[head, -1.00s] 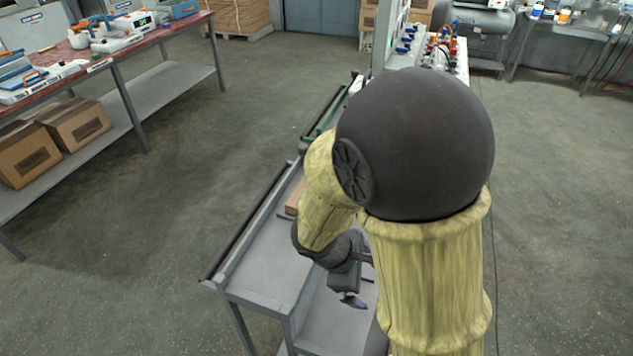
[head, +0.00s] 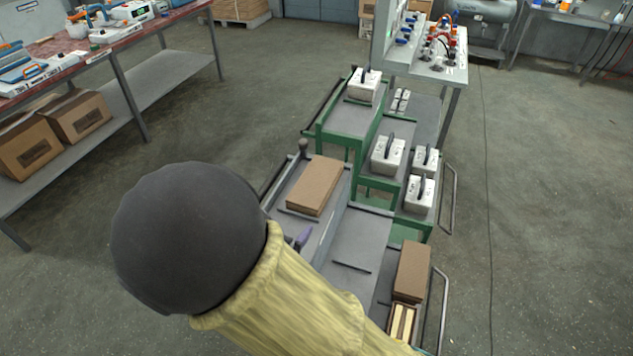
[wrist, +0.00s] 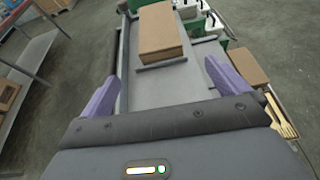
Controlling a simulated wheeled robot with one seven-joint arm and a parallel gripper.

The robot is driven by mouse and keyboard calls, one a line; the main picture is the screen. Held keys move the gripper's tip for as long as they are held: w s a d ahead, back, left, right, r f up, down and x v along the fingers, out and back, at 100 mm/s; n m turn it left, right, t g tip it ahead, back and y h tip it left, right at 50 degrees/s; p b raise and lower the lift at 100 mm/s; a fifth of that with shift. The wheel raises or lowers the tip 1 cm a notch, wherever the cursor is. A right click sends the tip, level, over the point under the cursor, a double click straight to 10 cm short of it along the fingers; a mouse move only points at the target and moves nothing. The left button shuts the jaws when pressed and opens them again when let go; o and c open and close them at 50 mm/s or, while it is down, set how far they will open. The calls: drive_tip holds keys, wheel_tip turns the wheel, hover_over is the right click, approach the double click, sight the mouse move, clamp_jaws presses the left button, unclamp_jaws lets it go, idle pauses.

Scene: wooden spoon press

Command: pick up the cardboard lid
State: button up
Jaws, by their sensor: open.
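A flat brown cardboard piece (head: 316,186) lies on the grey upper shelf of the stepped trolley; in the wrist view it is ahead of my gripper (wrist: 163,75), near the top middle (wrist: 162,35). A second brown cardboard piece (head: 412,270) lies on the lower right step, beside an open box (head: 402,322) with pale wooden pieces in it. I cannot tell for certain which piece is the lid. My gripper is open and empty, its purple fingers wide apart and short of the first piece. In the head view my arm hides most of the gripper; one purple fingertip shows.
Green-framed steps (head: 352,142) behind hold several white blocks with dark handles (head: 387,155). A dark rail (head: 351,267) lies across the grey middle shelf. A metal handle (head: 441,305) stands at the trolley's right. A workbench (head: 120,45) is at far left; floor between is clear.

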sight(306, 197)
drive_tip(key=x, duration=1.1)
drive_tip(key=shift+w+d+f, duration=0.2)
drive_tip(key=shift+w, duration=0.05)
drive_tip(key=shift+w+d+f, duration=0.1)
drive_tip(key=shift+w, duration=0.15)
drive_tip(key=p+x, duration=0.1)
drive_tip(key=x, duration=0.4)
drive_tip(key=shift+w+f, duration=0.1)
drive_tip(key=shift+w, duration=0.1)
drive_tip(key=shift+s, duration=0.2)
drive_tip(key=shift+w, duration=0.1)
drive_tip(key=shift+w, duration=0.1)
